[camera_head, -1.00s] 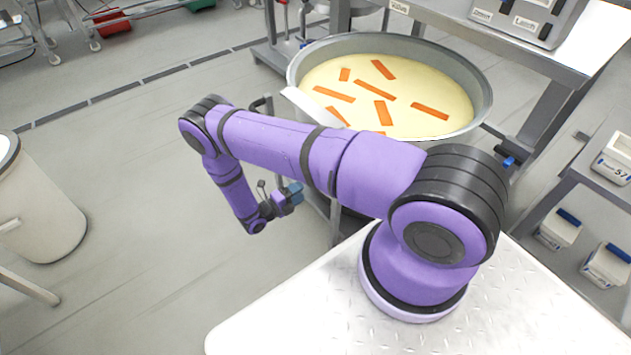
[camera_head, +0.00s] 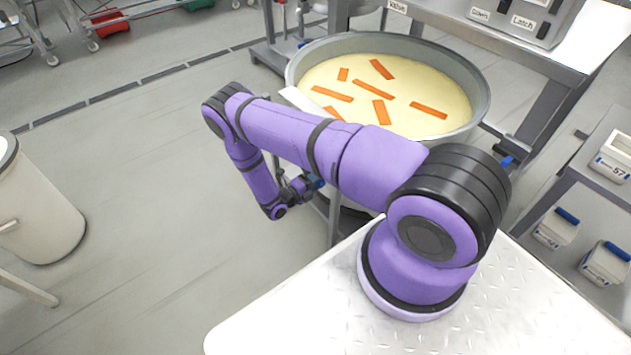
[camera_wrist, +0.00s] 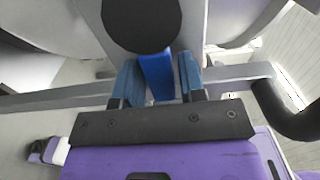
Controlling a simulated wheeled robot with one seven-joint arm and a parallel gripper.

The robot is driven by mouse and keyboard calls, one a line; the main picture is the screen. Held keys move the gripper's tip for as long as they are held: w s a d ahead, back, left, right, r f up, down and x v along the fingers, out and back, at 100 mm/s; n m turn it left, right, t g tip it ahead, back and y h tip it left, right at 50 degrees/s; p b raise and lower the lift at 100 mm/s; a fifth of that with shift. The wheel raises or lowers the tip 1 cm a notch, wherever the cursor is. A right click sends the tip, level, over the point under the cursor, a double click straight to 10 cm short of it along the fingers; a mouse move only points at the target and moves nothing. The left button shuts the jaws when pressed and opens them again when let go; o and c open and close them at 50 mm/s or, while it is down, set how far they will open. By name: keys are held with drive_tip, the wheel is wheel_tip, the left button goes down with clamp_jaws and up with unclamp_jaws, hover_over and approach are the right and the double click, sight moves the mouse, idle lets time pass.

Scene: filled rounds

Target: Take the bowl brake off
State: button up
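The large grey bowl (camera_head: 484,103) is full of pale yellow mix with several orange strips on top. It sits in a grey stand. In the wrist view a blue lever (camera_wrist: 157,74) sticks out below a black round disc (camera_wrist: 142,20) on the grey stand; it looks like the brake lever. My gripper (camera_wrist: 160,80) is open, with one blue finger on each side of the lever. I cannot tell whether either finger touches it. In the head view my gripper (camera_head: 316,182) is low at the bowl's near left side, partly hidden behind my forearm.
A grey bar (camera_wrist: 60,98) of the stand crosses behind my fingers, and a dark curved tube (camera_wrist: 280,108) is close on the right. A bench with a labelled control panel (camera_head: 515,18) stands behind the bowl. A cream bin (camera_head: 40,210) is at left. Floor between is clear.

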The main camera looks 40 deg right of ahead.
clamp_jaws()
